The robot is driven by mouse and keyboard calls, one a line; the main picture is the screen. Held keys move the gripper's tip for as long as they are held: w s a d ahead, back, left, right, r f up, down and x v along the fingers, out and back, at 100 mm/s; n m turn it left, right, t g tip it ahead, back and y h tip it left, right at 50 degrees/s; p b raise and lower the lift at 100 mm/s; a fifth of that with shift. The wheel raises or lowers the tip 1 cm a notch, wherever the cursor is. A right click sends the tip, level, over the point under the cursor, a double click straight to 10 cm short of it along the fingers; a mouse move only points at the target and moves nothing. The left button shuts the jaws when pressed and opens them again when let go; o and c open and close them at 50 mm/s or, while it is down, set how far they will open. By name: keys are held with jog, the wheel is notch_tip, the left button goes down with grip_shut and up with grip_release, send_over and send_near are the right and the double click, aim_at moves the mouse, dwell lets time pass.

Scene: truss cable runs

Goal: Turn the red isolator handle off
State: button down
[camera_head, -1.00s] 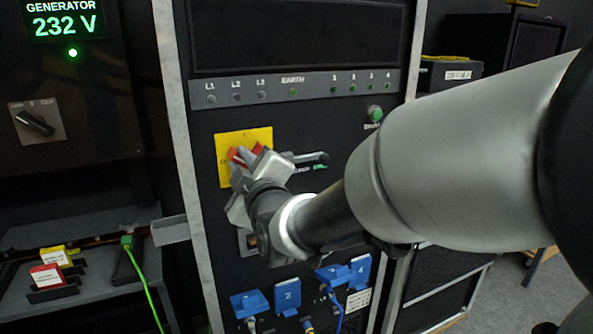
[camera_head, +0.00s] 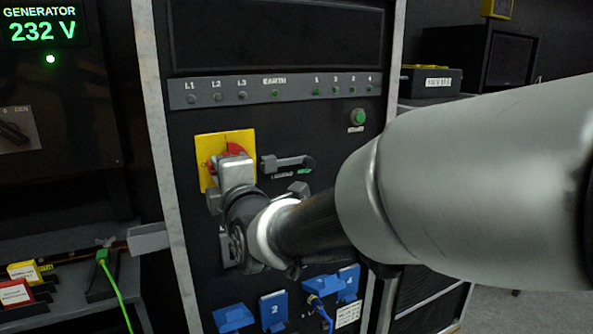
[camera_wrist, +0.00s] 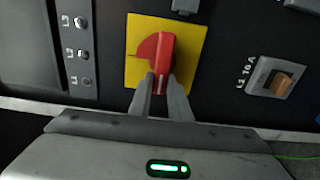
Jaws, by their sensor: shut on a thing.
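The red isolator handle (camera_wrist: 165,58) sits on a yellow plate (camera_wrist: 194,42) in the wrist view, with a red disc partly visible behind it. My gripper (camera_wrist: 163,84) has its two grey fingers on either side of the handle's end, shut on it. In the head view the yellow plate (camera_head: 204,146) is on the black cabinet front. A bit of the red handle (camera_head: 237,148) shows above my gripper (camera_head: 234,165), which hides most of it.
A grey latch-like handle (camera_head: 287,162) is just right of the plate. A green button (camera_head: 358,117) is above right. Blue socket covers (camera_head: 273,310) are below. In the wrist view an orange rocker switch (camera_wrist: 281,84) is to the right. The generator panel (camera_head: 40,30) reads 232 V.

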dwell(0.4)
jog(key=c, duration=1.6)
grip_release()
jog(key=shift+c, duration=0.2)
